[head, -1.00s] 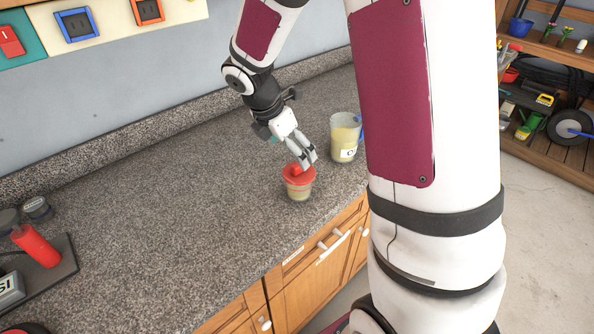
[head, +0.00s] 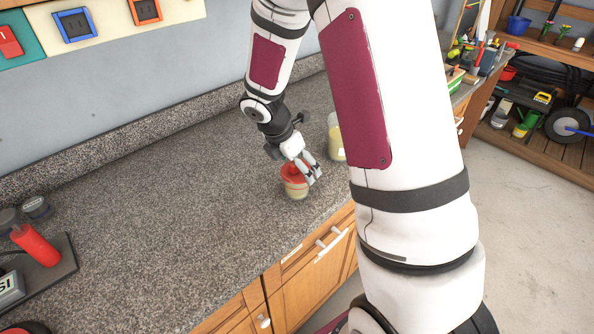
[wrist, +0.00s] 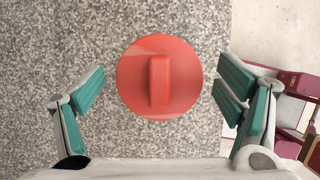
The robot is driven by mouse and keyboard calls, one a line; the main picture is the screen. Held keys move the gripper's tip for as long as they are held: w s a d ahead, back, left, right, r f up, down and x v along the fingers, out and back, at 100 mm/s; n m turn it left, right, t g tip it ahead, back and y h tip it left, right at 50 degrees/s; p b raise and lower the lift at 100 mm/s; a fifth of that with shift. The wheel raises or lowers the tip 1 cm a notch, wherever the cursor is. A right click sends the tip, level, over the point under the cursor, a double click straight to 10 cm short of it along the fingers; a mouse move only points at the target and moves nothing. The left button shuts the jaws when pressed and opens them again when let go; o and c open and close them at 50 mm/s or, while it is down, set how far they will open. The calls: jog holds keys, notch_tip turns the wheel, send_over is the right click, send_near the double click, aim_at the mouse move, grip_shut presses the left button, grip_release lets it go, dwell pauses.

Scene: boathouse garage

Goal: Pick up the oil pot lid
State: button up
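The oil pot lid (head: 291,172) is red and round with a raised bar handle. It sits on a small pale pot (head: 296,191) on the counter near its front edge. In the wrist view the lid (wrist: 182,82) is seen from above, with its bar upright in the picture and the pot hidden beneath it. My gripper (head: 311,174) is at the lid in the head view, partly overlapping it. In the wrist view my gripper (wrist: 159,92) is open, with a finger on each side of the lid and a gap to both.
A jar (head: 336,142) with pale contents stands behind the pot, partly hidden by my arm. A red cylinder (head: 36,245) lies on a dark tray (head: 66,262) at the far left. The speckled counter (head: 170,200) between is clear.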

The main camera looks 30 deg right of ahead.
jog(key=c, duration=0.6)
